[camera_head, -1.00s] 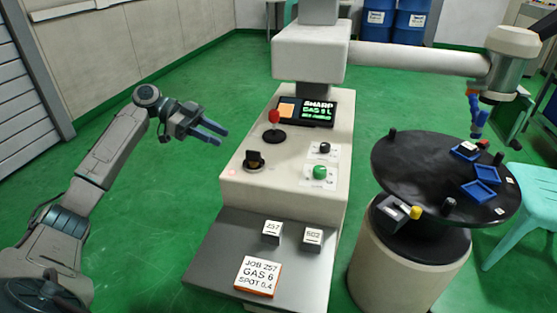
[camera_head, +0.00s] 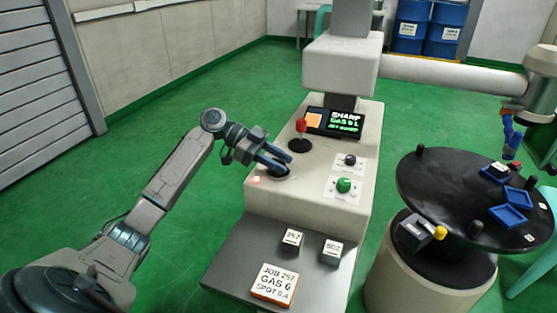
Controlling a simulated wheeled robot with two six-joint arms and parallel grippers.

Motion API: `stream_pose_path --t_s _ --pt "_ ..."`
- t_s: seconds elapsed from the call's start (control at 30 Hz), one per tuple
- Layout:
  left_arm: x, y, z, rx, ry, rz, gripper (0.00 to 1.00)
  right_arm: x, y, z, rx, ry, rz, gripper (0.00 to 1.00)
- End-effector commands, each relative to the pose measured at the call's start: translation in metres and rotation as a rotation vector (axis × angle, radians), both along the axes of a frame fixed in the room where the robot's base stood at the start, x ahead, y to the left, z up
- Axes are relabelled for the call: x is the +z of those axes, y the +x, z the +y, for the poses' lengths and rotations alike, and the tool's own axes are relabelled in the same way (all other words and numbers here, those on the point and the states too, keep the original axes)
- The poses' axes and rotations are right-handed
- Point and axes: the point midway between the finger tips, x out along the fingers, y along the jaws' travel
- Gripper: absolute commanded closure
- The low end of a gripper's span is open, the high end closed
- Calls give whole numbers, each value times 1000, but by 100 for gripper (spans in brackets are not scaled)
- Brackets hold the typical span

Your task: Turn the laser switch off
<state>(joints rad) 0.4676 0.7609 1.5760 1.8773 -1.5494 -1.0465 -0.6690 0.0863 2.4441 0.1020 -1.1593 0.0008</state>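My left gripper (camera_head: 284,165) reaches in from the left over the near left of the console's sloped top. Its two blue fingers are apart, with their tips at the dark rotary switch (camera_head: 281,173). The fingers hide most of the switch, so I cannot tell if they touch it or which way its handle points. A small faint red light (camera_head: 256,179) shows on the panel beside the switch. The pale console (camera_head: 310,205) also carries a red-knobbed lever (camera_head: 301,128) and a lit screen (camera_head: 345,120).
A black knob (camera_head: 350,160) and a green knob (camera_head: 344,185) sit right of the switch. A grey shelf (camera_head: 235,270) in front holds two small labelled blocks and a job card (camera_head: 274,283). A round black table (camera_head: 450,210) stands at right. Green floor lies open at left.

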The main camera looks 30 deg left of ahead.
Motion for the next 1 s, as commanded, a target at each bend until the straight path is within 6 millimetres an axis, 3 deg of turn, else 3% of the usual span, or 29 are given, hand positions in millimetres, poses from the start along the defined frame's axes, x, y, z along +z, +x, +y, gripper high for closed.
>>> stream_pose_path --t_s 0.17,0.33,0.7,1.0 --pt "0 0 0 0 0 0 67 0 0 0 0 0 1 64" --pt "0 0 0 0 0 0 100 0 0 0 0 0 0 64" --pt "0 -1 0 32 1 1 100 1 0 0 1 -2 2 64" --pt "1 -1 0 209 3 1 100 6 -1 -4 2 -22 33 64"
